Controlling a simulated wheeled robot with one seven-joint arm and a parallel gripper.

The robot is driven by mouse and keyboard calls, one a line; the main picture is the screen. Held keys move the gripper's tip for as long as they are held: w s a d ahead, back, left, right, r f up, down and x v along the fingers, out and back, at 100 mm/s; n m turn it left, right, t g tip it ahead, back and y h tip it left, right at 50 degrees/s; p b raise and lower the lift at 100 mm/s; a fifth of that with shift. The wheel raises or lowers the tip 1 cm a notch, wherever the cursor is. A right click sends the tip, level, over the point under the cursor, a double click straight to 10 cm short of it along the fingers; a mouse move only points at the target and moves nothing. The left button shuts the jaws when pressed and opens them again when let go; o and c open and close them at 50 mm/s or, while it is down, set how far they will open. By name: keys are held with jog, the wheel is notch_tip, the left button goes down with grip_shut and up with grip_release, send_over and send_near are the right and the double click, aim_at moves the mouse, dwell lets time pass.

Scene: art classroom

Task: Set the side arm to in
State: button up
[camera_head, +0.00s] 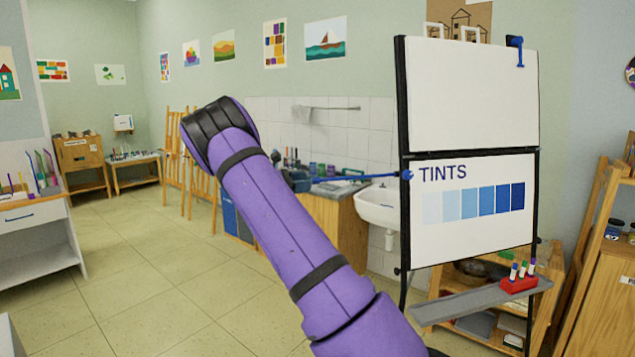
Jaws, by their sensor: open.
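A flip-chart easel with a black frame (402,110) stands right of centre, holding a blank white upper sheet (470,95) and a lower "TINTS" sheet (440,235) with a row of blue swatches. A thin blue side arm (365,177) sticks out to the left from a blue knob at the easel's left post. It is roughly level, and its far end lies close to my purple arm's outline. A small blue hook (519,50) sits at the easel's top right. My gripper is not in view; only my purple arm links show, left of the easel.
A tray (470,303) with a red marker holder (518,285) juts out below the sheets. A white sink (378,208) and wooden cabinet (335,225) stand behind the side arm. A wooden shelf unit (585,270) is at right. Tiled floor at left is clear.

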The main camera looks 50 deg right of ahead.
aim_at(318, 180)
jog(key=shift+x, duration=2.75)
jog(key=shift+c, duration=0.3)
jog(key=shift+s, duration=0.1)
grip_shut()
